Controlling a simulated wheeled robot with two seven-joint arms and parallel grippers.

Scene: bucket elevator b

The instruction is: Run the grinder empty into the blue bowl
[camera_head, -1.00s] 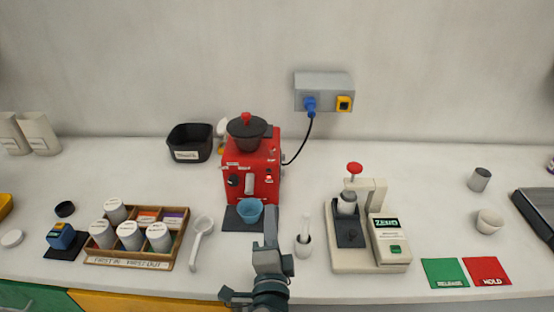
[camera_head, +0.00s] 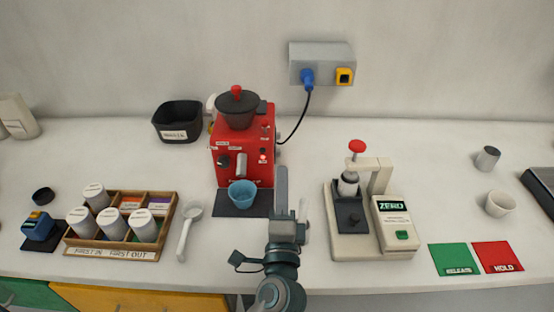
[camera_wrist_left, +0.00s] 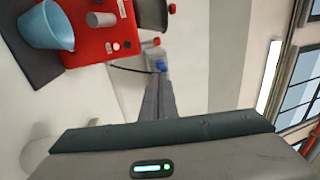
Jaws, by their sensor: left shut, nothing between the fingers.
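The red grinder (camera_head: 228,160) stands against the back of the counter, with a dark hopper (camera_head: 237,110) and a red knob on top. A small red light (camera_head: 262,157) shows on its front. The blue bowl (camera_head: 242,194) sits on a dark mat (camera_head: 232,208) under the grinder's spout; it also shows in the left wrist view (camera_wrist_left: 46,26). I cannot see what is in the bowl. My left gripper (camera_head: 281,178) is shut and empty, just right of the bowl and in front of the grinder's right side. In the left wrist view its fingers (camera_wrist_left: 157,98) are together. My right gripper is not in view.
A white scoop (camera_head: 188,228) and a tray of jars (camera_head: 112,253) lie left. A press with a scale (camera_head: 372,215) stands right, green and red mats beyond it.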

